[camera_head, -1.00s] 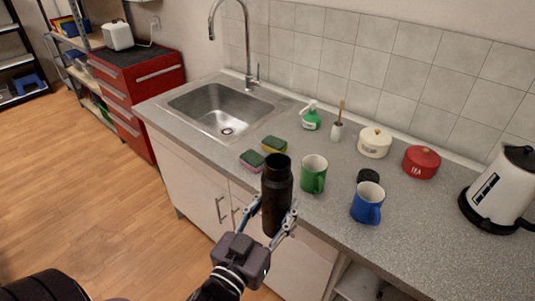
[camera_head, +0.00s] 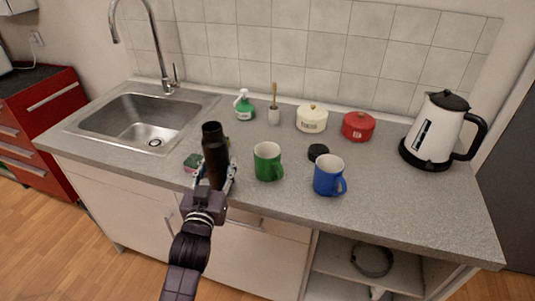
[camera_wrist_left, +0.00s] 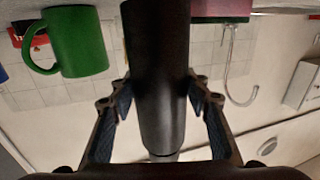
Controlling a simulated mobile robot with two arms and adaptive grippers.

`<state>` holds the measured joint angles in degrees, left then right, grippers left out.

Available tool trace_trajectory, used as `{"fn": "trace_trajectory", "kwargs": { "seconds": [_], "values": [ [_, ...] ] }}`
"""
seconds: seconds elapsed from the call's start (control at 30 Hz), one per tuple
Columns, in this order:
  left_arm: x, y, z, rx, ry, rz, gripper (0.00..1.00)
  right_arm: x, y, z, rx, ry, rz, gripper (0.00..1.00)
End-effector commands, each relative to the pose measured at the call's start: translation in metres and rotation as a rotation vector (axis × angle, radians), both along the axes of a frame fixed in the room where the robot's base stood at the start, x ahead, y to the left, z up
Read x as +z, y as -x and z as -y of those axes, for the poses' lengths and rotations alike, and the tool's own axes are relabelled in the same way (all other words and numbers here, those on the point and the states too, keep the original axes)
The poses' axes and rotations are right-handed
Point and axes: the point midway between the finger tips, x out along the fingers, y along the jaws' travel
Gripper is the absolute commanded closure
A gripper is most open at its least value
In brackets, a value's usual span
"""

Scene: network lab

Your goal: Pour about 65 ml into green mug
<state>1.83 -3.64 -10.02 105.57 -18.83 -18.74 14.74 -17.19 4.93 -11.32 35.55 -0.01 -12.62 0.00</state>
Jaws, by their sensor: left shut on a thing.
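My left gripper (camera_head: 216,178) is shut on a black bottle (camera_head: 213,150). The bottle is nearly upright at the counter's front edge, left of the green mug (camera_head: 267,161) and apart from it. The bottle's top looks open; its contents are hidden. The green mug stands upright on the counter with its handle to the right; its inside looks pale. The left wrist view looks upside down and shows the bottle (camera_wrist_left: 160,75) between the fingers (camera_wrist_left: 158,108), with the green mug (camera_wrist_left: 78,42) to its left. My right gripper is out of view.
A blue mug (camera_head: 328,176) and a round black lid (camera_head: 318,151) are right of the green mug. A kettle (camera_head: 436,132) stands far right; a sponge (camera_head: 194,162) lies left.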

Motion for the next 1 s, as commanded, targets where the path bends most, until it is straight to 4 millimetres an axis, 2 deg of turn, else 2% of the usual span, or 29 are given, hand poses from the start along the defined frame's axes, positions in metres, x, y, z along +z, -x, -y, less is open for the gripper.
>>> {"fn": "trace_trajectory", "kwargs": {
  "seconds": [0.1, 0.3, 0.7, 1.0],
  "values": [
    [0.003, -0.022, 0.009, -0.013, 0.001, 0.01, 1.0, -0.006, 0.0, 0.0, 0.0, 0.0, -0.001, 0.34],
    [0.006, -0.043, 0.019, -0.027, -0.001, 0.01, 1.0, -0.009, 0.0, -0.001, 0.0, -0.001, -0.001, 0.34],
    [0.007, -0.048, 0.021, -0.031, -0.001, 0.009, 1.0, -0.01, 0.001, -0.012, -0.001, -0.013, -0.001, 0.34],
    [0.011, -0.047, 0.019, -0.031, -0.067, -0.002, 1.0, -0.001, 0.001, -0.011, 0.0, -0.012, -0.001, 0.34]
  ]
}}
